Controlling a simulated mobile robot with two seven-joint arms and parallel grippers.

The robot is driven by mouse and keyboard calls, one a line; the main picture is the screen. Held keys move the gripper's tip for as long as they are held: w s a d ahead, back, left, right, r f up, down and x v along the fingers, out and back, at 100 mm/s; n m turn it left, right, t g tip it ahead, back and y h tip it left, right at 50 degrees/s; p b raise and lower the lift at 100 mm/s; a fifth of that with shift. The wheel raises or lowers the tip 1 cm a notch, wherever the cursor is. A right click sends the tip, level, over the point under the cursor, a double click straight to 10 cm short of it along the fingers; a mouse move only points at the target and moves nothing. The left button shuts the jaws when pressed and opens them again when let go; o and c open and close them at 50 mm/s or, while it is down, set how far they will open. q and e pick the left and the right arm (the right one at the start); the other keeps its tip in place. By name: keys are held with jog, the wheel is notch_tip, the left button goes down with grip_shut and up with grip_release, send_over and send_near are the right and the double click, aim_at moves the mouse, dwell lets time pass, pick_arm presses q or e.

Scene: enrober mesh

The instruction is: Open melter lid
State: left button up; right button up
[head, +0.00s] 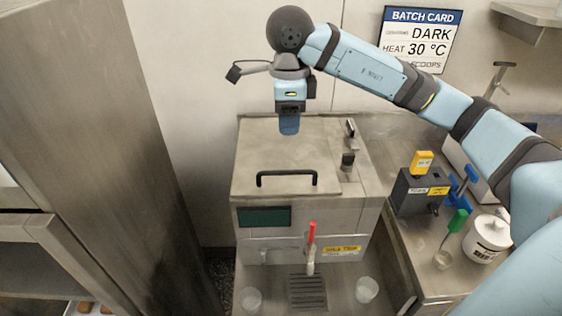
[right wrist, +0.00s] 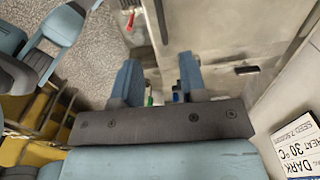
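The melter (head: 300,218) is a metal box with a dark display on its front. Its lid (head: 262,150) lies flat and closed on top, with a black bar handle (head: 286,174) along the front edge. My right gripper (head: 289,122) points down above the rear of the lid, behind the handle and apart from it. In the right wrist view its two blue fingers (right wrist: 158,78) stand apart with nothing held between them.
A red-handled tap (head: 311,236) is on the melter's front, above a drip grate (head: 307,292) with clear cups (head: 367,289) beside it. A dark holder (head: 415,193), a white tub (head: 487,238) and blue and green tools stand right. A tall metal cabinet (head: 110,130) is left.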

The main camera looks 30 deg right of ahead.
notch_tip(320, 180, down, 13)
jog(key=shift+r+p, duration=0.1)
jog(key=shift+p, duration=0.4)
grip_shut()
